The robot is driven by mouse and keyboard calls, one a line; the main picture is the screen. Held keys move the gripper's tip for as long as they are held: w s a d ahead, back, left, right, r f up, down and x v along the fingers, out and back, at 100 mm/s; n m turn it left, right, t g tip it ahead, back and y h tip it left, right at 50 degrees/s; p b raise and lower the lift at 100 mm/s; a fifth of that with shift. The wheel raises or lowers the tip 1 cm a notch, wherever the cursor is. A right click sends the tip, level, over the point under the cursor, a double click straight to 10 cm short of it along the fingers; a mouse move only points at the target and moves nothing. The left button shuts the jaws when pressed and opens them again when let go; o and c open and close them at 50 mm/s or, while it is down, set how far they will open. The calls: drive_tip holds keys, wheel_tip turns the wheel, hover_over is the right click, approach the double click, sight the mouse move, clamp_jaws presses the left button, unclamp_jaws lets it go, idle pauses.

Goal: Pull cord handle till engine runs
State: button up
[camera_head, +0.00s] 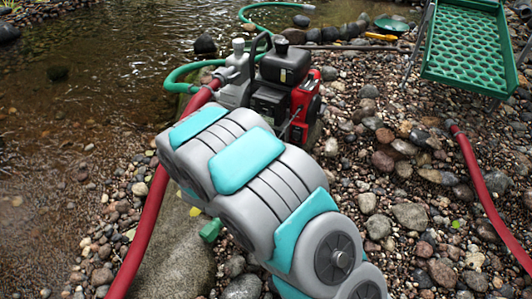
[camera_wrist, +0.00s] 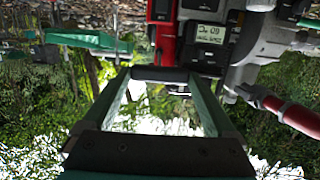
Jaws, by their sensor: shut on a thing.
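The red and black engine (camera_head: 288,92) stands on the stones at the water's edge. In the wrist view, its display panel (camera_wrist: 209,36) shows near the top. My gripper (camera_wrist: 160,76) shows there as two green fingers in front of the engine. A short dark bar spans their tips and looks like the cord handle (camera_wrist: 160,74); the gripper is shut on it. The cord itself cannot be made out clearly. In the head view, my grey and teal arm covers the area in front of the engine and hides the grip.
A red hose (camera_head: 150,225) runs from the pump down the left. A green hose (camera_head: 179,76) enters the water. A green sluice (camera_head: 467,48) stands at the upper right, with another red hose (camera_head: 479,180) below it. Uneven stones cover the bank.

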drive_tip(key=r+p+x, duration=0.2)
drive_tip(key=p+x, duration=0.1)
drive_tip(key=x, duration=1.2)
drive_tip(key=shift+w+d+r, duration=0.15)
drive_tip(key=shift+w+d, duration=0.1)
drive_tip(key=shift+w, duration=0.15)
drive_tip(key=o, duration=1)
drive_tip(key=f+v, duration=0.1)
drive_tip(key=v, duration=0.6)
drive_tip(key=shift+s, duration=0.1)
